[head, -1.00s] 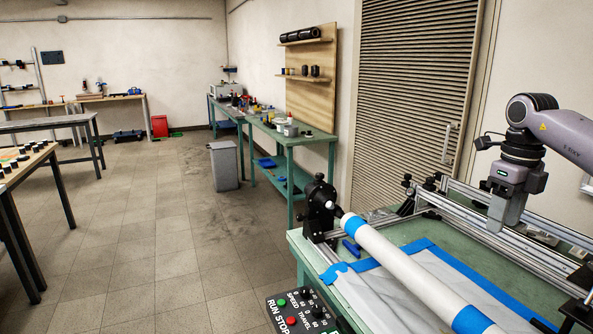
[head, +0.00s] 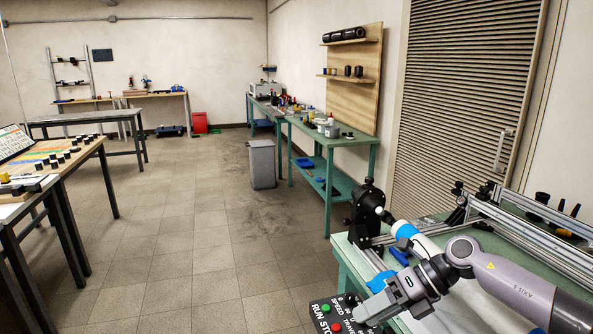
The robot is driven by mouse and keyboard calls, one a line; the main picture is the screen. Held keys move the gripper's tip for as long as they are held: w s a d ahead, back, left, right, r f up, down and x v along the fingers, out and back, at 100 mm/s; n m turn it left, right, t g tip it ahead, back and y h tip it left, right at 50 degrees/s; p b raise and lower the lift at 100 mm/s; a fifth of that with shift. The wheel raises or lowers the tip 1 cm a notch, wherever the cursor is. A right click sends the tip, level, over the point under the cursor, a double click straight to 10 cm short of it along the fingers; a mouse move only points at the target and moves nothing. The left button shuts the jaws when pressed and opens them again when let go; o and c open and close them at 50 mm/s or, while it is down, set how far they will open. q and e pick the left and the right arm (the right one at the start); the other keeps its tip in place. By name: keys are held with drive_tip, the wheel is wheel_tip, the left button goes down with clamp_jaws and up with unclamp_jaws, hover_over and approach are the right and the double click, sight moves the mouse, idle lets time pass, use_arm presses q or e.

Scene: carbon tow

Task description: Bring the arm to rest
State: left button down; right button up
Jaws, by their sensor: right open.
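My right arm (head: 505,283) comes in from the lower right and reaches across the front of the green winding bench (head: 349,262). My right gripper (head: 368,304) is open and hangs beside the control box (head: 330,326), at the bench's near left corner; I see nothing in it. I cannot tell whether it touches the box. My left gripper is not in view.
A black headstock (head: 366,208) holds a white tube (head: 428,244) with blue tape (head: 404,230); my arm hides most of the tube. Metal rails (head: 530,232) run behind it. A grey bin (head: 262,165) stands on the open floor. Tables line the left side.

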drive_tip(key=s+a+f+m+t+y, duration=0.1)
drive_tip(key=s+a+m+t+y, duration=0.4)
drive_tip(key=a+m+y, duration=0.45)
drive_tip(key=s+d+f+m+t+h, duration=0.2)
drive_tip(key=s+d+f+m+h, duration=0.5)
drive_tip(key=m, duration=0.7)
drive_tip(key=s+d+f+m+t+h, duration=0.3)
drive_tip(key=s+d+f+m+h, duration=0.5)
drive_tip(key=s+f+m+h, duration=0.2)
wheel_tip(320, 180, down, 4)
drive_tip(key=s+m, duration=0.2)
drive_tip(key=m, duration=0.3)
drive_tip(key=shift+t+h, duration=0.3)
drive_tip(key=shift+h, duration=0.05)
